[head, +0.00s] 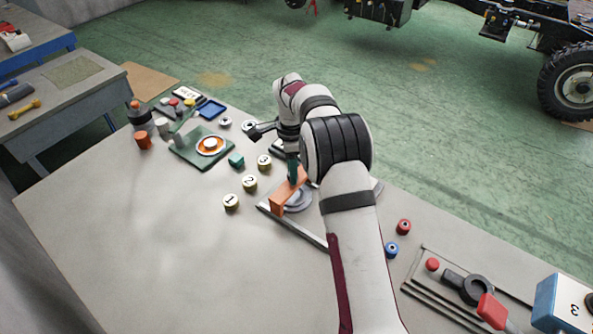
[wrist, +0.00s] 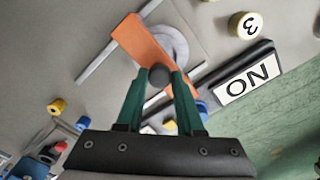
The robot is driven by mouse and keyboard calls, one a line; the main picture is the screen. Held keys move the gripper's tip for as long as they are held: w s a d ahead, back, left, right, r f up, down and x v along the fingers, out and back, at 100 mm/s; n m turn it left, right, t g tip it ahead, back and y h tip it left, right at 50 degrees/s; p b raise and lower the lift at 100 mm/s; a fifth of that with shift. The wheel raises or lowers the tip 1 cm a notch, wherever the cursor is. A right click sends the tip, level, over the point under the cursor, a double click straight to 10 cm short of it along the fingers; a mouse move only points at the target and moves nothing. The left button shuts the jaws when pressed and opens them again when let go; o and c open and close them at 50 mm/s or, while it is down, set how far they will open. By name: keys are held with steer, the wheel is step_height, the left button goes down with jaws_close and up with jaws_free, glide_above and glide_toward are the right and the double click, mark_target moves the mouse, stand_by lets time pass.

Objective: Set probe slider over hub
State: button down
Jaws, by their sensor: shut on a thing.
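The orange probe slider (head: 281,202) lies across a low rail in the head view, at the foot of my arm's end. In the wrist view the slider (wrist: 140,40) runs diagonally and carries a dark round knob (wrist: 159,74). The hub appears to be the grey round disc (wrist: 174,43), which the slider partly covers; part of this disc (head: 300,199) shows beside the slider in the head view. My gripper (wrist: 159,82) is shut on the knob, with one green finger on each side. In the head view my gripper (head: 292,172) stands over the slider, and my arm hides part of the area behind.
A green block (head: 236,160) and a green base plate (head: 185,157) are farther left. The table's front left is clear.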

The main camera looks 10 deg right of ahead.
steer(key=c, duration=0.5)
jaws_free()
steer(key=shift+w+a, duration=0.15)
steer(key=shift+c, duration=0.2)
step_height(320, 180, up, 16)
steer(key=s+r+n, duration=0.2)
steer(key=s+n, duration=0.1)
steer(key=s, duration=0.5)
steer(key=s+r+n, duration=0.3)
steer(key=s, duration=0.6)
steer(key=s+f+n+y, duration=0.1)
steer(key=s+f+n, duration=0.2)
steer(key=s, duration=0.8)
steer(key=s+a+f+n, duration=0.1)
steer(key=s+f+n, duration=0.2)
steer(key=s+f, duration=0.3)
steer(key=s, duration=0.5)
steer(key=shift+y, duration=0.4)
